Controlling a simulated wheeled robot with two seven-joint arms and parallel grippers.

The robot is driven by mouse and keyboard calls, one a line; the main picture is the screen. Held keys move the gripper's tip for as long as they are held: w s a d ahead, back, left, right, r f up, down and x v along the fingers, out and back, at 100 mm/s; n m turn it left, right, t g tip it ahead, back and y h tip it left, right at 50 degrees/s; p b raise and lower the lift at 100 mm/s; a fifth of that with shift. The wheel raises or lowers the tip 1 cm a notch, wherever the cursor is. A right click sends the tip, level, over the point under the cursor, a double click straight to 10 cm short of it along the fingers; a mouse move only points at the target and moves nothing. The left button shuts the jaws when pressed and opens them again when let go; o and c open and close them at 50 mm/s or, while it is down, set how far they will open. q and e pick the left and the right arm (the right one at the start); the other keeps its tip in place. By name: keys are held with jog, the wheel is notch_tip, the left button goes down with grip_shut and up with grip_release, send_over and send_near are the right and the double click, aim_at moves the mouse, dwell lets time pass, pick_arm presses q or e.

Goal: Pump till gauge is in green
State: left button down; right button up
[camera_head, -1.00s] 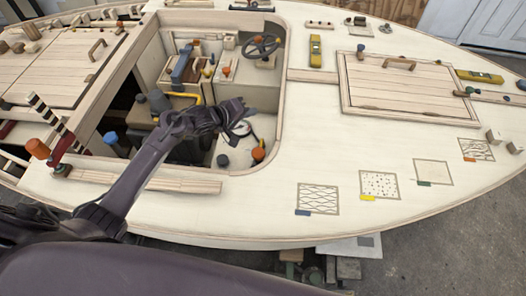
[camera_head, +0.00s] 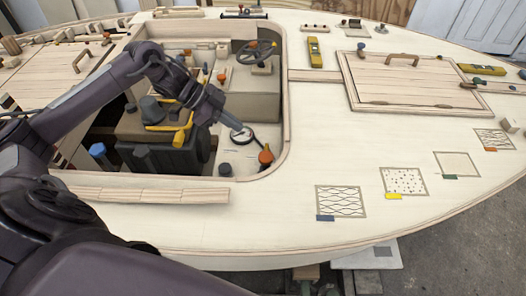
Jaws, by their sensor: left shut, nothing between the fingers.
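My left gripper (camera_head: 238,124) is shut and empty. Its tips point down and right, just above the gauge in the picture; I cannot tell whether they touch it. My right gripper is out of view.
An orange knob (camera_head: 265,156) and a dark knob (camera_head: 225,168) stand near the gauge. A steering wheel (camera_head: 257,51) is at the back of the well. The well's wooden rim (camera_head: 285,130) bounds it; the deck to the right is largely flat.

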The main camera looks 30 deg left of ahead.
pick_arm(q)
jog(key=p, duration=0.2)
send_over(260, 156)
notch_tip(260, 156, down, 7)
jog(key=shift+r, duration=0.15)
notch_tip(260, 156, down, 4)
jog(key=shift+r, duration=0.25)
jog(key=shift+f, duration=0.5)
